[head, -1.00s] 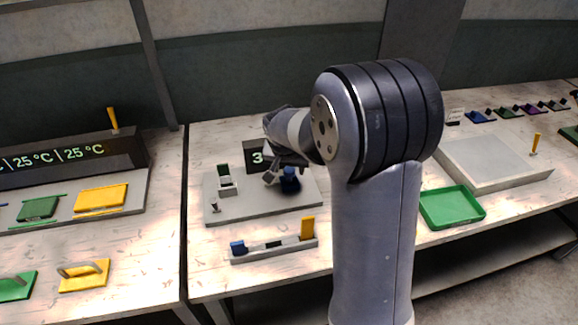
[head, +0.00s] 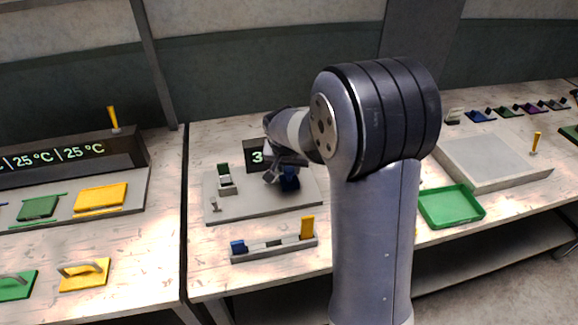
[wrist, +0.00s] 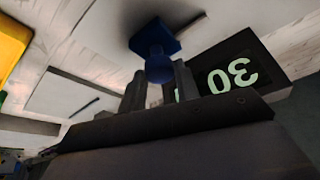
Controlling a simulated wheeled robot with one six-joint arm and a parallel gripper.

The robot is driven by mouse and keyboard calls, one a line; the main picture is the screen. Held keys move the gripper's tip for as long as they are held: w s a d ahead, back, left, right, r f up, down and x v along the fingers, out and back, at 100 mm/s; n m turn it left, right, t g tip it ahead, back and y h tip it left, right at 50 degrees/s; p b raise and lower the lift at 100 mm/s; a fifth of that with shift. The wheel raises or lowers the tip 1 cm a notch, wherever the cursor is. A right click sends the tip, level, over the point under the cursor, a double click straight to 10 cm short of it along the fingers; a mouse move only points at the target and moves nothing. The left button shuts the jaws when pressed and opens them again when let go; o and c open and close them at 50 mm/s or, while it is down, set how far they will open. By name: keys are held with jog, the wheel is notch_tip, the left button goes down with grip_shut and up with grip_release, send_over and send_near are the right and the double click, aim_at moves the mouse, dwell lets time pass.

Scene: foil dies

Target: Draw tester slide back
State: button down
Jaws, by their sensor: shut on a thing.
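The tester is a grey plate (head: 235,209) on the middle bench with a dark display (head: 251,155). A "3" shows in the head view, the rest hidden by my arm; the wrist view shows the display (wrist: 228,76) reading "30" upside down. A blue slide (head: 290,184) with a round knob sits on the plate's right part. In the wrist view its blue knob (wrist: 159,68) is between my fingertips. My gripper (head: 277,176) is shut on this knob; in the wrist view its fingers (wrist: 159,85) stand on both sides of it.
A small holder with a green piece (head: 224,172) stands left on the plate. In front lies a grey rail (head: 273,249) with blue and yellow blocks. A green tray (head: 452,207) and a pale slab (head: 489,159) are to the right.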

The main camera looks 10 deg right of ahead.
jog(key=shift+a, duration=0.1)
jog(key=a+b, duration=0.2)
jog(key=a, duration=0.5)
jog(key=shift+a, duration=0.25)
jog(key=c, duration=1.1)
grip_release()
jog(key=shift+a, duration=0.15)
jog(key=shift+o, duration=0.2)
jog(key=shift+r, duration=0.1)
jog(key=b+v, duration=0.1)
jog(key=v, duration=0.9)
jog(key=shift+s+r, duration=0.2)
jog(key=shift+r, duration=0.1)
